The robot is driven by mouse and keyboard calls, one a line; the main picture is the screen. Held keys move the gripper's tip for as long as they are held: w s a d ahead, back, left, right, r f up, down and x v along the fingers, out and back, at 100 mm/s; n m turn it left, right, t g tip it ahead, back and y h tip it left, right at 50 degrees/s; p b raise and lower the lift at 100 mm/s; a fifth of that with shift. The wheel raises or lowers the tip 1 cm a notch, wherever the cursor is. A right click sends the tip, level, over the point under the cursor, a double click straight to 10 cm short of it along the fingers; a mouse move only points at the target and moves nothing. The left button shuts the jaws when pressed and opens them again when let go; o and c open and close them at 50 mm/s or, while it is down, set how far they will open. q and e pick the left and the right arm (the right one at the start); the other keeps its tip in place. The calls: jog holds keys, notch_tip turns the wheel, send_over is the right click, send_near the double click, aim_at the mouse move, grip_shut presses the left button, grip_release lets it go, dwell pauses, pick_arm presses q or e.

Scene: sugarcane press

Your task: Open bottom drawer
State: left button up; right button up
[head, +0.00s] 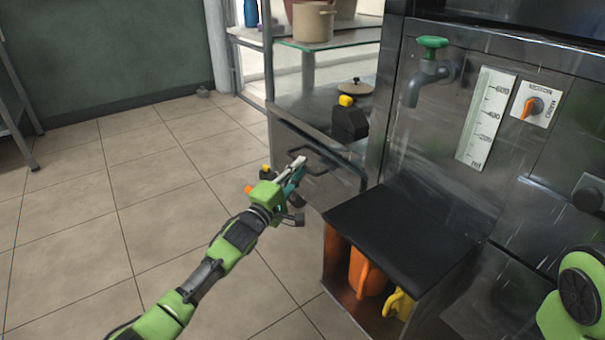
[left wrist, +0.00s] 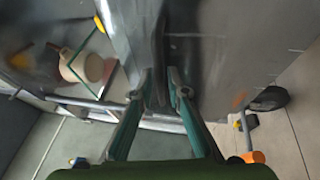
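A grey metal cabinet front (head: 292,138) stands left of the press, with a dark bar handle (head: 345,163) across it. I take this front to be a drawer, but its edges are partly hidden, so I cannot tell whether it is the bottom one. My left gripper (head: 298,170) is at the left end of the handle, fingers pointing at the cabinet. In the left wrist view the teal fingers (left wrist: 161,76) stand apart, with a dark upright shape between or behind their tips; contact is unclear. My right gripper is out of view.
A black-topped open box (head: 405,232) holding an orange mug (head: 362,272) and a yellow mug (head: 398,304) stands right of the gripper. Above it are a tap (head: 425,75) and an orange knob (head: 532,107). Tiled floor (head: 140,190) at left is clear.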

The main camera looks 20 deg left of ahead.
pick_arm(q)
jog(key=shift+b+x, duration=0.35)
jog(key=shift+x, duration=0.55)
grip_shut()
